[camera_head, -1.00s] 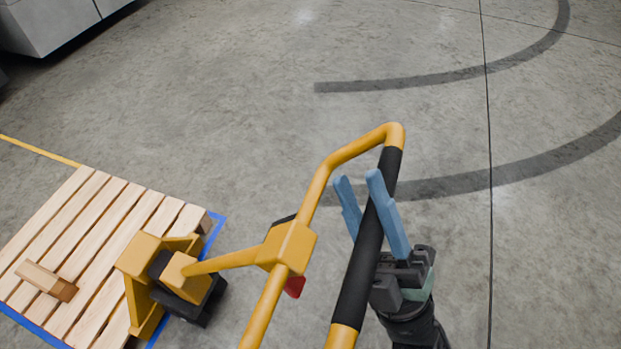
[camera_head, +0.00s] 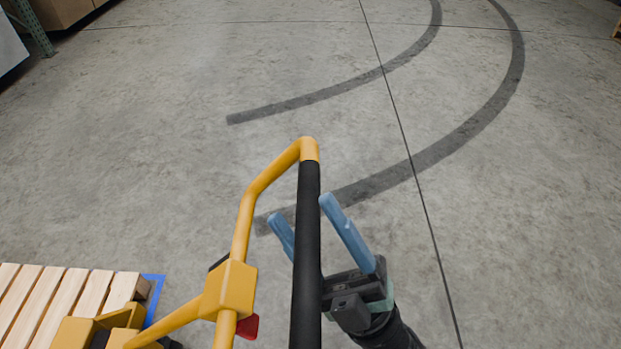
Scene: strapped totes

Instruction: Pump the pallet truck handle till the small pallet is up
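The pallet truck's yellow handle (camera_head: 247,210) rises from the lower left, with a black grip bar (camera_head: 307,250) on its right side and a red lever (camera_head: 248,327) below its yellow block. My gripper (camera_head: 302,207) has two blue fingers spread apart, one showing on each side of the grip bar. The bar hides part of the left finger. The right finger lies just right of the bar; I cannot tell whether either finger touches it. The small wooden pallet (camera_head: 58,295) shows only partly at the lower left, beside a blue floor line. Its height off the floor cannot be told.
The grey concrete floor (camera_head: 160,180) ahead is open, with dark curved tyre marks. A rack post (camera_head: 35,30) and boxes (camera_head: 62,8) stand at the top left. A bit of wood shows at the top right edge.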

